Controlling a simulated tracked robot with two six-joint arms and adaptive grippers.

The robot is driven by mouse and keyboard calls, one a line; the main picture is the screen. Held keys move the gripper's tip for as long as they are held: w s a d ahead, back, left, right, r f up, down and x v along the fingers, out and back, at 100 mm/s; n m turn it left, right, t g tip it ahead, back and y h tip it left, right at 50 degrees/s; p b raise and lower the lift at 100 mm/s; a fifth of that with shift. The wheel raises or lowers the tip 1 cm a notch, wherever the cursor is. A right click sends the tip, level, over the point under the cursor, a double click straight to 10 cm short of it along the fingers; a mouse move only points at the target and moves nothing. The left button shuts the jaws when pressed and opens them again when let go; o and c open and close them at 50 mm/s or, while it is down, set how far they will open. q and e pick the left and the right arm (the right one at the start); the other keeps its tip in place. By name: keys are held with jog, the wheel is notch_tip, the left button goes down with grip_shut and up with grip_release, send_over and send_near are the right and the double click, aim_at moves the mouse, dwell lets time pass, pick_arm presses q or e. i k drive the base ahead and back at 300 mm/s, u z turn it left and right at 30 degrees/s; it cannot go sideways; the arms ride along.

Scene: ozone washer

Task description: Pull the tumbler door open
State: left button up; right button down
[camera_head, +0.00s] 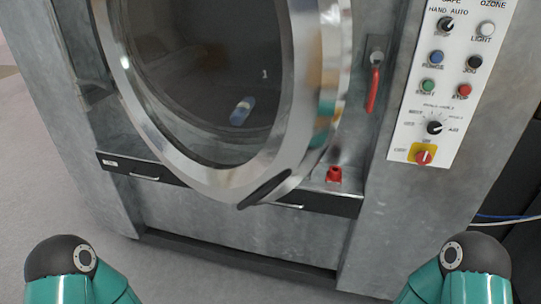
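The tumbler door (297,100) is a round metal-rimmed door with a dark glass window (195,60) on the front of the grey washer. Its right edge stands out from the machine, so it appears slightly ajar. A small blue and white object (242,111) shows through or on the glass. Teal and dark parts of my two arms show at the bottom left and bottom right corners, both well below the door and apart from it. Neither gripper's fingers are in view.
A white control panel (440,90) with several buttons and knobs is right of the door. A red lever (373,85) hangs between them. A small red piece (334,174) sits low right of the door. The grey floor (50,190) is clear at left.

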aim_at(316, 36)
jog(key=u, duration=0.15)
jog(key=i, duration=1.05)
jog(key=z, duration=0.1)
